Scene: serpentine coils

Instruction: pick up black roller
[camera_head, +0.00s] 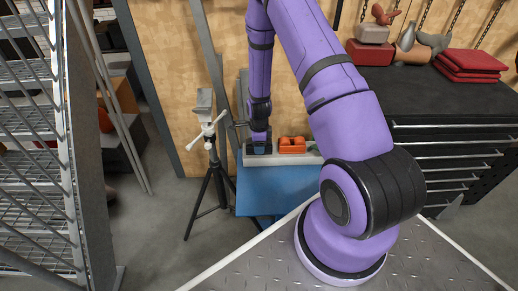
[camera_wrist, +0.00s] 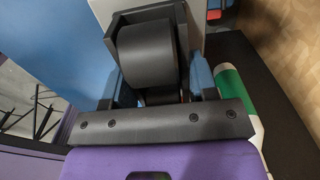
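The black roller (camera_wrist: 147,52) is a thick dark cylinder seated in a squared black frame, at the top centre of the wrist view. In the head view my gripper (camera_head: 258,148) points down at the pale ledge at the back of a blue bench (camera_head: 275,190). The roller cannot be made out there.
An orange object (camera_head: 292,145) sits on the ledge just right of my gripper. A green and white object (camera_wrist: 234,90) lies right of the roller. A tripod stand (camera_head: 209,165) is at the left, wire shelving (camera_head: 35,150) beyond it, and a black-topped cabinet (camera_head: 440,95) at the right.

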